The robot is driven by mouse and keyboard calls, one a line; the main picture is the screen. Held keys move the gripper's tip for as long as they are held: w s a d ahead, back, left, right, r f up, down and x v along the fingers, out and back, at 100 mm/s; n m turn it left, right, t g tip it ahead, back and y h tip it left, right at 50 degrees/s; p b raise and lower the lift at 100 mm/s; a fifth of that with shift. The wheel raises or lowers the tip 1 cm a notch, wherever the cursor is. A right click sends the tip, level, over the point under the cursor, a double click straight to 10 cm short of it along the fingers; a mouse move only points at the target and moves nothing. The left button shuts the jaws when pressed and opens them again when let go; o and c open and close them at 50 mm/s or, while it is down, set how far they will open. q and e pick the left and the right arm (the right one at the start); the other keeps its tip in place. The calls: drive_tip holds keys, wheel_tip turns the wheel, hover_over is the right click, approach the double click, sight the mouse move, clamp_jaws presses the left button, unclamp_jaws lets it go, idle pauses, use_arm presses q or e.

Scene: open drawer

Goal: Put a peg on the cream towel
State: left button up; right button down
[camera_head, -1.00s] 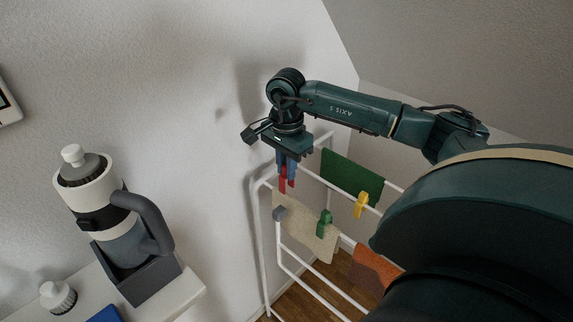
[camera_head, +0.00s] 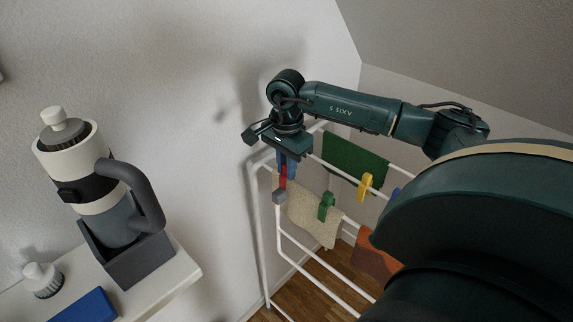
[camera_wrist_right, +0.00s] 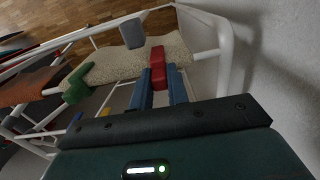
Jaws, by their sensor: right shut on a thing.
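My right gripper (camera_head: 286,163) has blue fingers shut on a red peg (camera_head: 282,180), above the near end of the drying rack. The cream towel (camera_head: 316,224) hangs over a rack rail, just right of and below the red peg in the head view. A green peg (camera_head: 326,206) is on the towel. In the right wrist view the red peg (camera_wrist_right: 157,57) is between the blue fingers and overlaps the edge of the cream towel (camera_wrist_right: 112,67); I cannot tell whether it touches it. My left gripper is not in view.
The white rack (camera_head: 283,240) also holds a green towel (camera_head: 352,158) with a yellow peg (camera_head: 365,186) and an orange towel (camera_head: 376,264). The wall is close left; a shelf (camera_head: 165,290) with a flask (camera_head: 95,180) stands left.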

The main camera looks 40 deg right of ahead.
drive_tip(key=c, duration=1.3)
unclamp_jaws()
wheel_tip(320, 180, up, 13)
drive_tip(key=shift+r, duration=0.1)
